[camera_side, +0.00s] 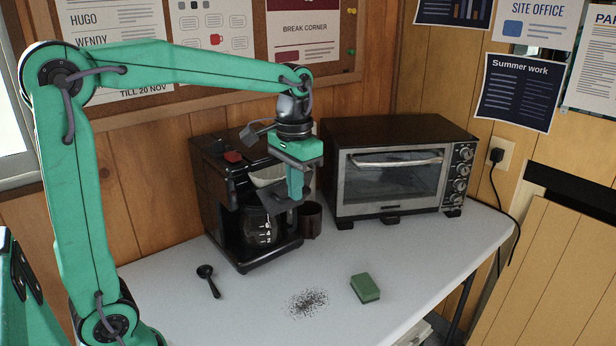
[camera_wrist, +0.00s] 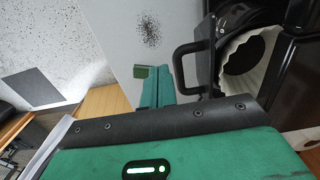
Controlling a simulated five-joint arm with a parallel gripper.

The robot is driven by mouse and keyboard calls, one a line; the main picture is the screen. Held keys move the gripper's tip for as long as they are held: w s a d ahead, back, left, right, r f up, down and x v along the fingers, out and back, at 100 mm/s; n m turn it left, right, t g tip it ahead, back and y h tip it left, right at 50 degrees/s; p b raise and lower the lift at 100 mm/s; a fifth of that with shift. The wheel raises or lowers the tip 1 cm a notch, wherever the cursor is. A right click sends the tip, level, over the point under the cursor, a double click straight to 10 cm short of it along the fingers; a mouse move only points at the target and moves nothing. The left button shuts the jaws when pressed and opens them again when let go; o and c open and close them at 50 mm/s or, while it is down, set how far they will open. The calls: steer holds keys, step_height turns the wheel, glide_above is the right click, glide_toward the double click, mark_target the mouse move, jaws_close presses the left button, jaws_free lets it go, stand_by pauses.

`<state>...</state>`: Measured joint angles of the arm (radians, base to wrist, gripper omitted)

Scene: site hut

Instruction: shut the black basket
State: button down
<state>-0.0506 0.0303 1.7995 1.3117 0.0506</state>
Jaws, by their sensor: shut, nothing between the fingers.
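The black basket (camera_wrist: 236,20) of the coffee maker (camera_side: 215,190) stands swung out from the machine, with a white paper filter (camera_wrist: 232,48) in it. In the side view the pale filter (camera_side: 268,175) shows above the glass jug (camera_side: 262,228), and my gripper partly hides the basket. My gripper (camera_side: 294,196) is shut and empty, pointing down just to the right of the filter. In the wrist view my gripper's fingers (camera_wrist: 157,88) lie left of a black looped handle (camera_wrist: 183,62); I cannot tell whether they touch it, or whether it belongs to the basket or the jug.
A dark mug (camera_side: 311,221) stands close to the right of the coffee maker, and a toaster oven (camera_side: 392,170) beyond it. A black scoop (camera_side: 208,280), spilled grounds (camera_side: 308,302) and a green sponge (camera_side: 365,288) lie on the white table (camera_side: 430,262). The front of the table is mostly clear.

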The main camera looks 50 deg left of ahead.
mark_target(274, 184)
steer(key=shift+f, duration=0.15)
stand_by(0.6)
steer(key=shift+f, duration=1.35)
steer(key=shift+a, duration=0.1)
steer(key=shift+a, duration=2)
steer(key=shift+a, duration=1.75)
steer(key=shift+d, duration=0.3)
